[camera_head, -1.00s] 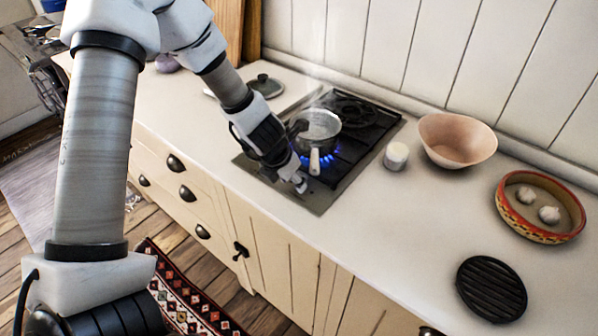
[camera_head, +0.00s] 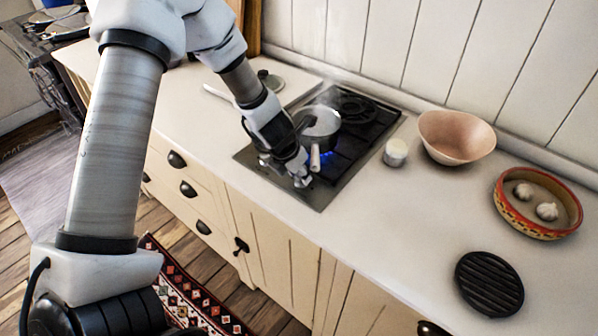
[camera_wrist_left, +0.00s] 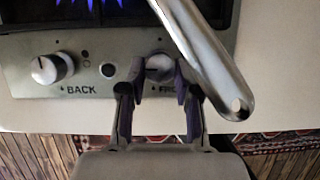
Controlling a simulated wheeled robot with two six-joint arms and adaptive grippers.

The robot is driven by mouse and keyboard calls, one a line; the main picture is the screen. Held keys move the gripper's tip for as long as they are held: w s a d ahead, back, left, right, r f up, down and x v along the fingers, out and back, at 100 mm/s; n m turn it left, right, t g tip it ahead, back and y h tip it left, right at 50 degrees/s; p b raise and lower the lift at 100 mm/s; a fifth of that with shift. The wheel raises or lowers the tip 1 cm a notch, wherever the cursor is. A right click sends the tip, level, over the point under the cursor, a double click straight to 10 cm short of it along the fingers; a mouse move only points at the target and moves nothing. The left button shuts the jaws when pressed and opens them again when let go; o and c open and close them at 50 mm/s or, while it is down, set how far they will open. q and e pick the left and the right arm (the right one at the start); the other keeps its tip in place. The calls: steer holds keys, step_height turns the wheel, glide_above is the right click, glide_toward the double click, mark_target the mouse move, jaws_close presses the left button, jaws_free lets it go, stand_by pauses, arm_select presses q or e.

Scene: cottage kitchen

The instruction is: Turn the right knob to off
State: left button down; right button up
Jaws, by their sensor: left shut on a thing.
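My left gripper (camera_head: 301,178) is at the front edge of the stove (camera_head: 322,194). In the left wrist view its two fingers (camera_wrist_left: 160,82) are shut on the right knob (camera_wrist_left: 158,63), one on each side. The label below that knob starts with "FR" and is partly hidden. The left knob (camera_wrist_left: 52,68), labelled "BACK", stands free. A saucepan (camera_head: 320,122) sits on the front burner, and its handle (camera_wrist_left: 205,55) reaches over the panel just right of the held knob. Blue flame (camera_wrist_left: 88,8) shows under the pan. My right gripper is out of view.
A white jar (camera_head: 396,153), a pink bowl (camera_head: 456,137), a patterned dish (camera_head: 523,218) with garlic and a black ridged trivet (camera_head: 489,284) stand right of the stove. A lid (camera_head: 270,79) lies behind my left arm.

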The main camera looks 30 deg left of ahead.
arm_select(q)
steer(key=shift+a+r+m+g+h+p, duration=0.15)
steer(key=shift+m+h+p, duration=0.3)
steer(key=shift+m+p, duration=0.6)
steer(key=shift+a+f+m+g+h+p, duration=0.15)
steer(key=shift+m+h+p, duration=0.3)
steer(key=shift+m+p, duration=0.55)
steer(key=m+p, duration=0.2)
steer(key=m+g+h+p, duration=0.1)
steer(key=m+p, duration=0.2)
steer(key=shift+w+a+r+m, duration=0.1)
steer(key=shift+w+r+m, duration=0.1)
steer(key=shift+m, duration=0.05)
steer(key=shift+w+f+m+g+h+p, duration=0.1)
steer(key=shift+m+g+h+p, duration=0.3)
steer(key=shift+m+p, duration=0.4)
steer(key=shift+w+m+g, duration=0.1)
steer(key=shift+m+g, duration=0.3)
steer(key=shift+m, duration=0.6)
steer(key=shift+a+f+m+g, duration=0.15)
steer(key=shift+m+g, duration=0.15)
steer(key=shift+m, duration=0.5)
steer(key=shift+w+m+g+b, duration=0.15)
steer(key=shift+m+g+b, duration=0.25)
steer(key=shift+m, duration=0.9)
steer(key=c, duration=1.1)
jaws_free()
